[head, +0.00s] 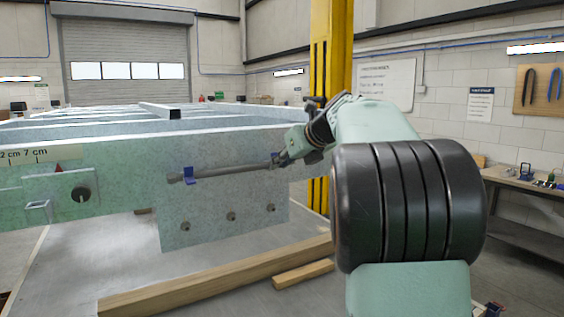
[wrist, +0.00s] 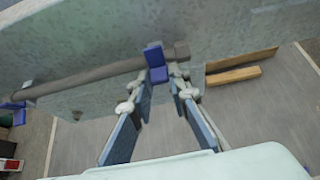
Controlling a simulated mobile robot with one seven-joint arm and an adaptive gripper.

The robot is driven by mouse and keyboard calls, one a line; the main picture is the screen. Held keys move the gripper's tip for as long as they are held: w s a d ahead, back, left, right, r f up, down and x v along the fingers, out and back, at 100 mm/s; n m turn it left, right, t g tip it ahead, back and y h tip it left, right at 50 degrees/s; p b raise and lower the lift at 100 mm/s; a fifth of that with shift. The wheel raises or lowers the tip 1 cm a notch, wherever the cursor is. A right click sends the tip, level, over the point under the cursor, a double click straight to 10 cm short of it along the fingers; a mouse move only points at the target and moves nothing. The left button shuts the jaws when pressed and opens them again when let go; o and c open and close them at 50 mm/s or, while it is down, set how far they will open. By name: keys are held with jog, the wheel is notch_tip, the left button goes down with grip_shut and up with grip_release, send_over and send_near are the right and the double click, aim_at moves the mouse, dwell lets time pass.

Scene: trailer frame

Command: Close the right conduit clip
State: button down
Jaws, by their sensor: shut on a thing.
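The grey conduit (head: 235,168) runs along the side of the pale green trailer beam (head: 120,160). The blue left clip (head: 189,176) sits around it near its left end, and a blue clip also shows at the far left in the wrist view (wrist: 12,115). My gripper (head: 281,159) is at the conduit's right end. In the wrist view, my gripper (wrist: 161,80) has its two fingertips shut on the blue right clip (wrist: 154,60), just left of the conduit's end piece (wrist: 182,50). Whether the clip's flap is fully closed, I cannot tell. In the head view my gripper mostly hides this clip.
Timber beams (head: 215,278) lie on the floor beneath. A yellow post (head: 330,60) stands behind my arm, and a workbench (head: 520,180) stands at the right.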

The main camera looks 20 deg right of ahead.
jog(key=shift+w+r+g, duration=0.2)
jog(key=shift+r+g, duration=0.15)
jog(key=shift+g, duration=0.65)
jog(key=shift+r+g, duration=0.2)
jog(key=shift+g, duration=0.2)
jog(key=c, duration=1.8)
grip_release()
jog(key=v, duration=1.2)
jog(key=shift+a, duration=0.25)
